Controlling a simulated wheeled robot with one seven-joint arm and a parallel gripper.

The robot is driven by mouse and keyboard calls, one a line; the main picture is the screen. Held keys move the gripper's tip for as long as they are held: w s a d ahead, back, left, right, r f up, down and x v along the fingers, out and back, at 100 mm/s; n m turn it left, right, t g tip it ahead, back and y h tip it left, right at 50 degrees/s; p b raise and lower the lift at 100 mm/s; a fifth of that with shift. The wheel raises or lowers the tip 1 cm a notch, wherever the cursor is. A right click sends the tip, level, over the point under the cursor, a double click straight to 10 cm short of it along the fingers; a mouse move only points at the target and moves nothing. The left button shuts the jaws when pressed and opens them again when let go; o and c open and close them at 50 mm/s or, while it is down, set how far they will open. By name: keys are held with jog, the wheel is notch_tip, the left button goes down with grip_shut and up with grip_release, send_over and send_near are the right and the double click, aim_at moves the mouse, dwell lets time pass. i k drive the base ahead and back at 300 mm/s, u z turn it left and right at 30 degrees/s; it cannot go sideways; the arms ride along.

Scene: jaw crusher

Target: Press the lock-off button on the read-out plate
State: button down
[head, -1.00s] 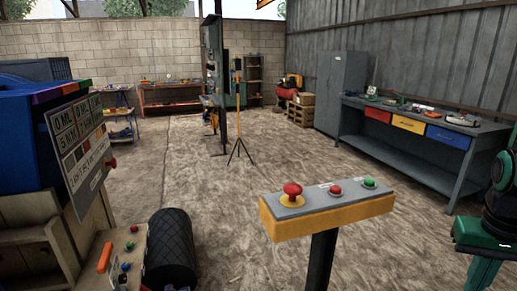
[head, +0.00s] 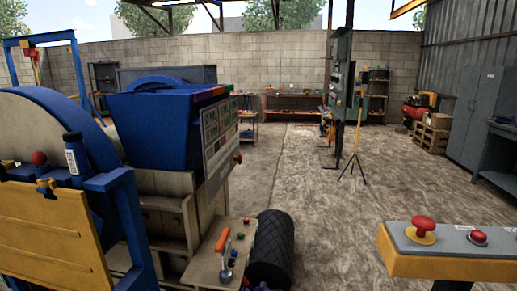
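The read-out plate (head: 214,138) is a pale panel with dark lettering and coloured patches, seen at a steep angle on the right side of the blue hopper (head: 160,115). A small red button (head: 238,159) sticks out at the plate's lower right edge. The plate's face is too oblique to read fully. My gripper is not in view.
A yellow-edged pedestal (head: 450,263) with red buttons stands at the lower right. A ledge (head: 224,262) with an orange lever and small knobs sits below the plate, beside a black ribbed drum (head: 271,250). Open floor (head: 330,230) lies between drum and pedestal.

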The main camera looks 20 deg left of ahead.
aim_at(239, 159)
jog(key=u, duration=1.3)
